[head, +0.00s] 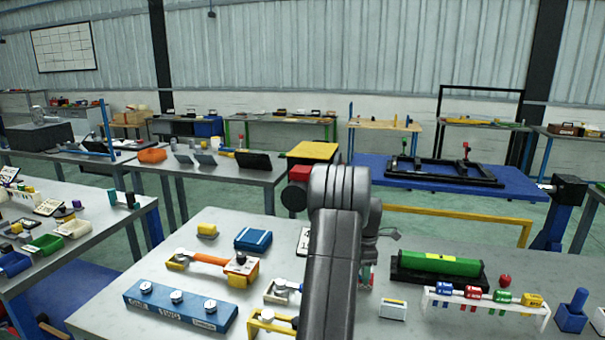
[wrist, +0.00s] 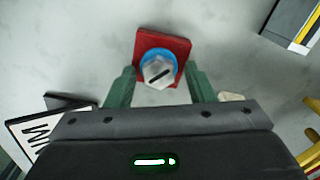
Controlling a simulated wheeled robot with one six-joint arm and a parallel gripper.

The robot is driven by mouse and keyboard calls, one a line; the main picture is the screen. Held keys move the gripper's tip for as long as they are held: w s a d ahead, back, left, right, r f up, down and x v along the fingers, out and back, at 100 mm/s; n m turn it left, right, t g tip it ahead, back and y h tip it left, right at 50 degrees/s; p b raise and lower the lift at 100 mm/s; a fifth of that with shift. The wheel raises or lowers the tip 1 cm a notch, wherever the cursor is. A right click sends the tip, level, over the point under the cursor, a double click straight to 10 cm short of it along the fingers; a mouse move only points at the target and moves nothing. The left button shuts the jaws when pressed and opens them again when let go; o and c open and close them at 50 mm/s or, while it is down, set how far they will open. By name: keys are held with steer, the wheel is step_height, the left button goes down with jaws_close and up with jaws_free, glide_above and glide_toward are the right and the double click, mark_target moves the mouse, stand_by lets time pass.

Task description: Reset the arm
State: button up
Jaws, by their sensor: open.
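My arm (head: 335,215) reaches over the grey workbench (head: 225,225) in the head view, folded in the middle of the picture. My gripper (wrist: 160,76) is open, with its two green fingers apart in the wrist view. A red square block (wrist: 178,45) with a blue ring and a grey slotted knob (wrist: 157,72) lies between and just beyond the fingertips. I cannot tell whether the fingers touch it. In the head view my arm mostly hides the gripper, and the red block is not clear there.
Left of my arm are an orange-handled tool (head: 208,258), a blue gauge block (head: 180,306) and a blue box (head: 253,239). To the right are a green cylinder in a black holder (head: 440,264) and a white rack (head: 480,304) of coloured pieces. A blue table (head: 380,170) stands behind.

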steer(key=m, duration=0.4)
steer(key=shift+w+r+m, duration=0.15)
steer(key=shift+r+m, duration=0.05)
steer(key=shift+m, duration=0.2)
steer(key=m, duration=0.5)
steer(key=shift+w+d, duration=0.1)
steer(key=m, duration=0.5)
steer(key=shift+d+m+p, duration=0.1)
steer(key=shift+m+p, duration=0.25)
steer(key=shift+m, duration=0.05)
steer(key=m, duration=0.5)
steer(key=shift+d, duration=0.1)
steer(key=shift+r+p, duration=0.1)
steer(key=shift+p, duration=0.2)
